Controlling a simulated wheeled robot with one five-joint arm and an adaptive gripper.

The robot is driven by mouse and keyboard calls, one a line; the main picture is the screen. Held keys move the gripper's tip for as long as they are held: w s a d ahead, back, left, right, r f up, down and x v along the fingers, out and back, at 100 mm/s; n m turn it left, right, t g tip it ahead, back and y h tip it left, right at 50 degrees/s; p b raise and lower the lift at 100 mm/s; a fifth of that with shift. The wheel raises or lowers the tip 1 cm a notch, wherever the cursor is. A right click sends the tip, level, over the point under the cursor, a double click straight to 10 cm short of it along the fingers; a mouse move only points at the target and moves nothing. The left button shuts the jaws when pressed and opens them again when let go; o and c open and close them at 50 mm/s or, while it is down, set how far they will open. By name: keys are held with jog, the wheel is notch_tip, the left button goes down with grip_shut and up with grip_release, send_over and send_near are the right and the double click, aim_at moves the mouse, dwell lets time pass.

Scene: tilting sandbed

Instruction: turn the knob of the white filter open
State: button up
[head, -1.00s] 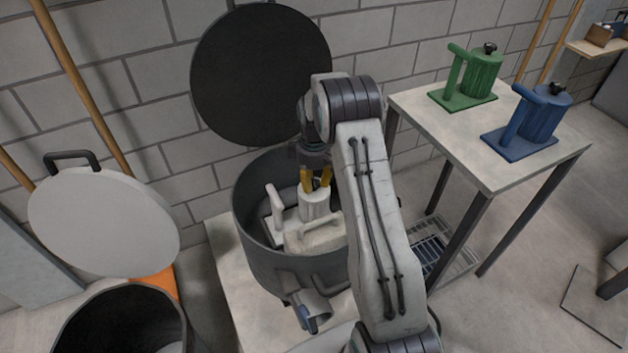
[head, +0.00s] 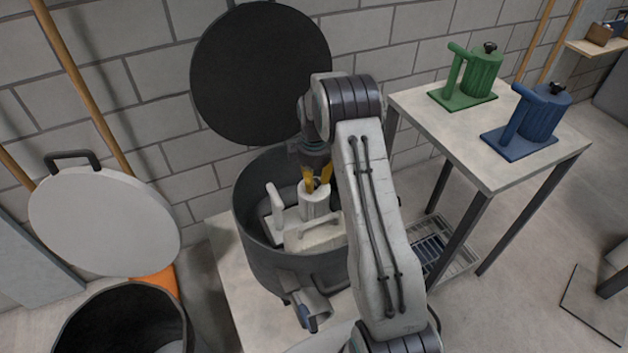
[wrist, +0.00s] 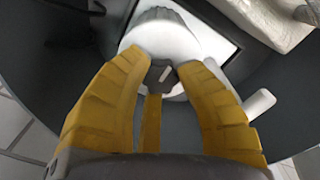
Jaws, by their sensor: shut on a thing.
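The white filter (head: 313,207) stands upright inside the dark round pot (head: 290,268), with its pale slanted handle to the left. The wrist view shows the filter's round white top (wrist: 170,38) from above. A small dark knob (wrist: 160,74) is on the filter's top. My gripper (head: 318,184) reaches down into the pot from above. Its yellow fingertips are shut on the knob, one on each side, as the wrist view shows. The fingers hide part of the filter's top. The front pot wall hides part of the filter's base.
A black round lid (head: 260,75) stands upright behind the pot. A grey lid (head: 105,215) leans at the left, above an open dark bin (head: 120,325). A green filter (head: 482,72) and a blue filter (head: 542,112) stand on the table at right.

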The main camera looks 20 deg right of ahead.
jog(key=o, duration=1.2)
notch_tip(320, 180, up, 12)
dwell(0.5)
